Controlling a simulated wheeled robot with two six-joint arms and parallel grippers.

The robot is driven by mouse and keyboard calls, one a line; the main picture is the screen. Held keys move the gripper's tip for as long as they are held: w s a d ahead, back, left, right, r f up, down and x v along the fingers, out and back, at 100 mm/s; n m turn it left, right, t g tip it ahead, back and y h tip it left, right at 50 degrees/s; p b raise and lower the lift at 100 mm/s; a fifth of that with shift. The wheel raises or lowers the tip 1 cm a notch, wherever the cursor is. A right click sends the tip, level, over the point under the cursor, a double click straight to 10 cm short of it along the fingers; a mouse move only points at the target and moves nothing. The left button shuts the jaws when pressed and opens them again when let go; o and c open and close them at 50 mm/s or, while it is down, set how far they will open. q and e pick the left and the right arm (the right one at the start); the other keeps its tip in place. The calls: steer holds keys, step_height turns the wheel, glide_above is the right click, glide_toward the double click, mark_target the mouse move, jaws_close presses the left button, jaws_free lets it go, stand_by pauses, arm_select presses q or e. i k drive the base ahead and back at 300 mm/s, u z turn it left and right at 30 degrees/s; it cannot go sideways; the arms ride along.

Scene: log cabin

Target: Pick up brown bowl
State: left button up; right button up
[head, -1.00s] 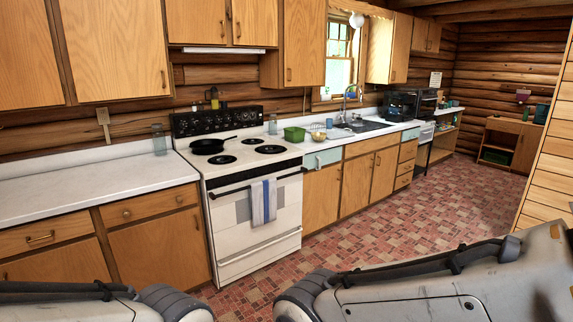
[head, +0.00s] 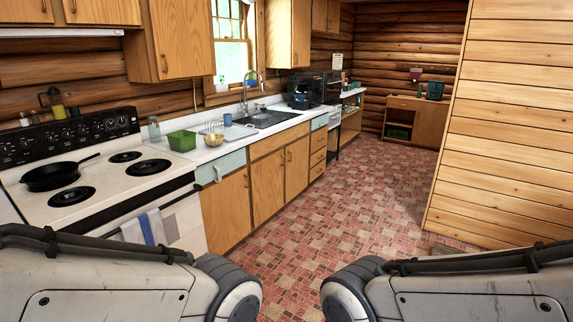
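A small yellowish-brown bowl (head: 214,140) sits on the white counter (head: 203,154), between the green tub and the sink, in front of a dish rack. It is small at this distance, and I cannot be sure that it is the brown bowl. My two arms show at the bottom left and bottom right of the head view, but both grippers are out of view. The bowl is well ahead of my arms, with nothing touching it that I can make out.
A white stove (head: 105,195) with a black pan (head: 52,176) stands at the left. A green tub (head: 182,140), a blue cup (head: 227,120) and a sink (head: 266,118) are along the counter. A wooden wall (head: 510,130) bounds the right. The tiled floor (head: 345,190) ahead is clear.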

mark_target(213, 141)
steer(key=z, duration=0.3)
steer(key=i, duration=2.15)
steer(key=u, duration=0.6)
steer(key=i, duration=1.9)
steer(key=u, duration=0.75)
